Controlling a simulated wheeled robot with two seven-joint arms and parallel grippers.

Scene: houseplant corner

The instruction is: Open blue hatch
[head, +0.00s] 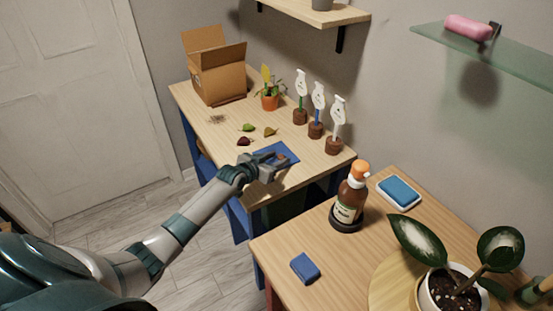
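The blue hatch (288,148) is a flat blue square at the front edge of the far wooden table. It looks closed, lying level with the tabletop. A small brownish knob (282,157) seems to show on it. My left gripper (272,169) is over the near part of the hatch, its fingers apart with nothing seen between them. The gripper hides part of the hatch, and I cannot tell whether it touches it. My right gripper is not in view.
Leaves (248,127), an open cardboard box (218,82), a potted plant (270,101) and white tags on brown stands (316,130) are on the far table. The near table holds a brown bottle (349,200), a blue block (305,267) and a large-leaved plant (452,288).

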